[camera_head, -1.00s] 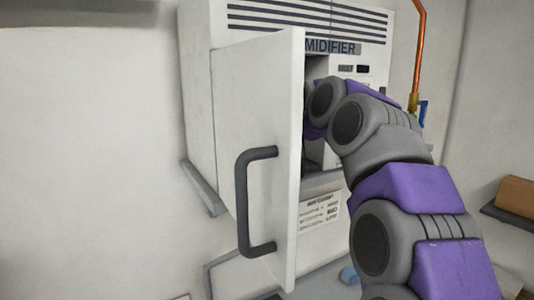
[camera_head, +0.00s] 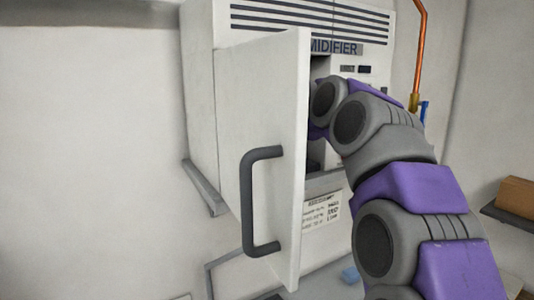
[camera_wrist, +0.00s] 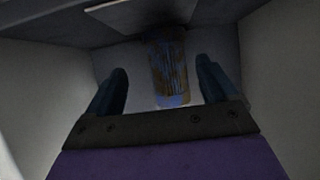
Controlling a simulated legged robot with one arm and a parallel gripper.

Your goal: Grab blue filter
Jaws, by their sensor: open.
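The blue filter (camera_wrist: 169,72) shows in the wrist view as an upright cylinder, blue with brownish, dirty-looking patches, inside a dim compartment. My gripper (camera_wrist: 168,78) is open, with one dark finger on each side of the filter and a visible gap on both sides. I cannot tell how far the fingertips reach along it. In the head view my arm reaches into the humidifier (camera_head: 200,95) behind its open door (camera_head: 262,110); the gripper and the filter are hidden there.
The open door with its dark handle (camera_head: 248,200) stands just left of my arm. The compartment walls (camera_wrist: 270,60) are close on both sides. An orange pipe (camera_head: 420,50) runs down at the right, and a brown box (camera_head: 517,192) sits on a shelf at far right.

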